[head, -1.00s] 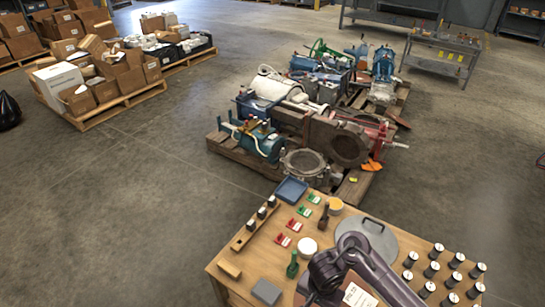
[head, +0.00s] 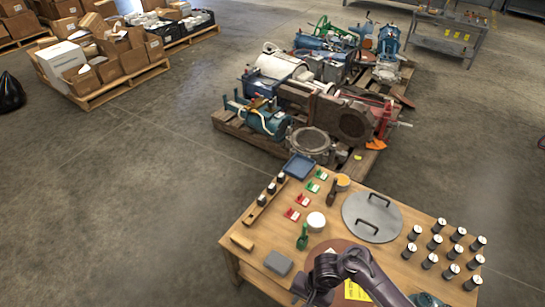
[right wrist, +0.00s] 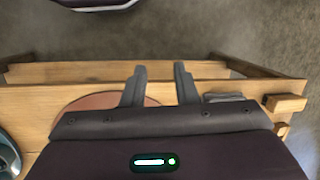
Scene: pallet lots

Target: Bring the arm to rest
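My right arm (head: 352,264) reaches in from the lower right of the head view, bent over the front of the wooden table (head: 236,225). In the right wrist view my right gripper (right wrist: 160,76) has its two dark fingers apart with nothing between them. It is over the table's front part, near the reddish-brown round mat (right wrist: 90,102) and the grey block (right wrist: 222,97). Its fingertips cannot be made out in the head view. My left gripper is not in view.
The table holds a grey round lid with handles (head: 371,217), a white round container (head: 316,222), a green tool (head: 303,237), a blue tray (head: 299,166) and several black cylinders (head: 438,226). A pallet of machine parts (head: 240,145) stands behind. Open floor lies left.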

